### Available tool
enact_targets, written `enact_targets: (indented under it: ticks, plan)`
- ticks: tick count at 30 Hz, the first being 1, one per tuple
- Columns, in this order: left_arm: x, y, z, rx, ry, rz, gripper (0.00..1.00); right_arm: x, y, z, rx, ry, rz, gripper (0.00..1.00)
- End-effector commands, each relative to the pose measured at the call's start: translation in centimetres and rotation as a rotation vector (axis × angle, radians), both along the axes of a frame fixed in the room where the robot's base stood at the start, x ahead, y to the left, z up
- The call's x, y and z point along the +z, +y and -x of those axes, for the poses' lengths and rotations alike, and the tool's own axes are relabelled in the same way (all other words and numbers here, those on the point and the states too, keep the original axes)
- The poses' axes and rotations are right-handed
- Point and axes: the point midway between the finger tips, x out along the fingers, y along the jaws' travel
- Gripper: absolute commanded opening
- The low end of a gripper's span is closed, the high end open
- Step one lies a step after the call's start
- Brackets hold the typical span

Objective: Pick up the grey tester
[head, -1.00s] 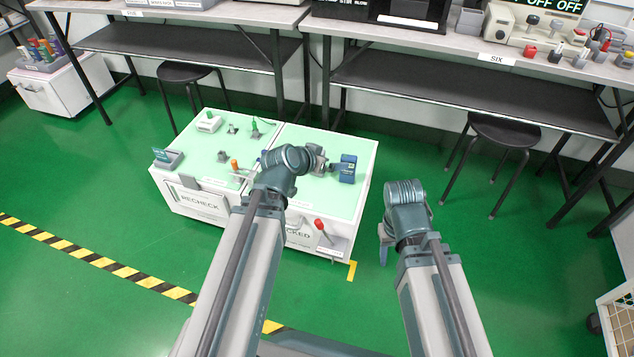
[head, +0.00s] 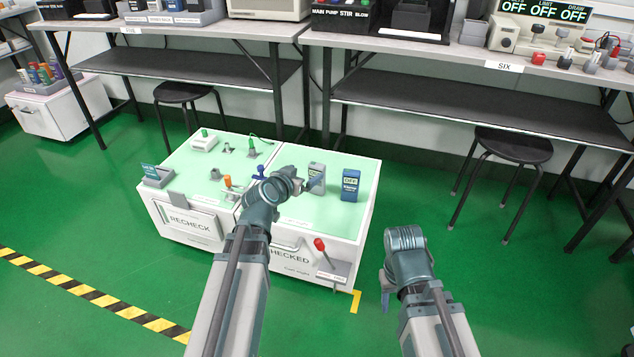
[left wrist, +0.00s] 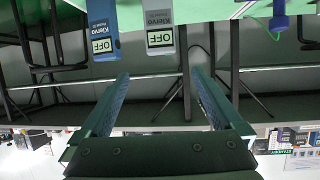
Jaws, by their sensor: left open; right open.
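My left gripper (head: 308,185) is open and empty, just left of the grey tester in the head view. In the left wrist view the grey tester lies beyond the gap between its fingertips (left wrist: 160,76). My right gripper (head: 385,292) hangs low right of the cabinet, open.
The RECHECK cabinet (head: 190,221) adjoins on the left, with small fittings and a blue object (head: 261,172) on top. A red-knobbed lever (head: 320,245) sticks out in front. Black stools (head: 512,146) and benches (head: 470,95) stand behind. Green floor is free at the right.

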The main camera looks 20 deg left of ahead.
Motion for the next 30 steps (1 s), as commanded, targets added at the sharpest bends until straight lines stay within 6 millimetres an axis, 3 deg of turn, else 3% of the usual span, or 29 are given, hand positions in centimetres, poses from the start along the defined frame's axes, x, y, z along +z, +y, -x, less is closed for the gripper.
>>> enact_targets:
  ticks: [1,9,19,30]
  plan:
    - [-0.7,-0.1,-1.2,-0.001,0.000,0.000,1.00,-0.7,0.0,0.0,0.000,0.000,0.000,0.50]
    - [-2.5,-0.7,-5.5,-0.001,0.001,-0.001,1.00,-2.5,0.0,0.0,0.000,-0.001,0.000,0.50]
    - [-3.0,-0.8,-6.4,-0.001,0.000,0.001,1.00,-3.0,0.0,0.0,0.000,-0.001,0.000,0.50]
    - [-5.1,-1.1,-10.5,0.001,-0.002,0.000,1.00,-5.1,0.0,0.0,0.000,-0.001,0.000,0.50]
